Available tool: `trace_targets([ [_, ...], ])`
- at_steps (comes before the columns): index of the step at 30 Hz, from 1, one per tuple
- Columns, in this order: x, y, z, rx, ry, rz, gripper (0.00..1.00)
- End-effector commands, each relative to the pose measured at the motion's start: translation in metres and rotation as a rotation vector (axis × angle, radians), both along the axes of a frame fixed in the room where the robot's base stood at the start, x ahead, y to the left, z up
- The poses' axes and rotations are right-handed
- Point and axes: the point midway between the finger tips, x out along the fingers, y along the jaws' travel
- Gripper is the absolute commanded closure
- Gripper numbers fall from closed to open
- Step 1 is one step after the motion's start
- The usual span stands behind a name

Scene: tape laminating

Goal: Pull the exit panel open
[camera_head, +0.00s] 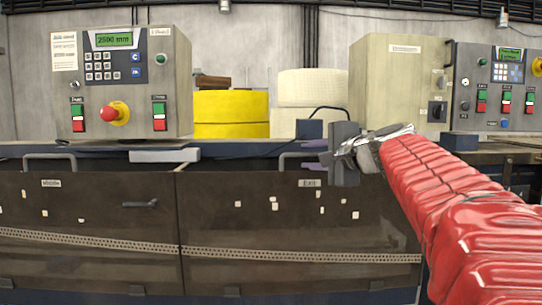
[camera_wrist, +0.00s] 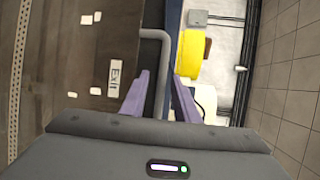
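The exit panel (camera_head: 285,225) is the dark right-hand panel on the machine's front. Its "EXIT" label (camera_head: 309,183) shows below my gripper, and the label also shows in the wrist view (camera_wrist: 115,78). Its grey bar handle (camera_head: 290,156) is at the top edge. In the wrist view the handle (camera_wrist: 164,50) runs between the two purple fingers of my gripper (camera_wrist: 160,78). The fingers are apart, with gaps beside the bar. The panel looks closed and upright. My gripper (camera_head: 314,162) hides the handle's right end in the head view.
The left panel (camera_head: 90,220) is beside it. A control box with a red emergency button (camera_head: 115,113) stands at left on top. Yellow rolls (camera_head: 230,113) and white rolls (camera_head: 300,100) stand behind. A beige cabinet (camera_head: 395,80) and another control panel (camera_head: 495,90) are at right.

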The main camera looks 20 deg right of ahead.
Motion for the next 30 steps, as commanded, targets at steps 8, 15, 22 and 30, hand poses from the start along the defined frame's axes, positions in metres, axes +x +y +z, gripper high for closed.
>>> trace_targets([
  [8, 0.0001, 0.0001, -0.0002, 0.0, 0.0, 0.0, 0.78],
  [15, 0.0, 0.0, -0.0003, 0.001, 0.001, 0.0, 0.95],
  [22, 0.0001, -0.0001, -0.001, 0.001, 0.002, 0.0, 1.0],
  [30, 0.0002, -0.0002, -0.0016, 0.001, 0.003, 0.0, 1.0],
])
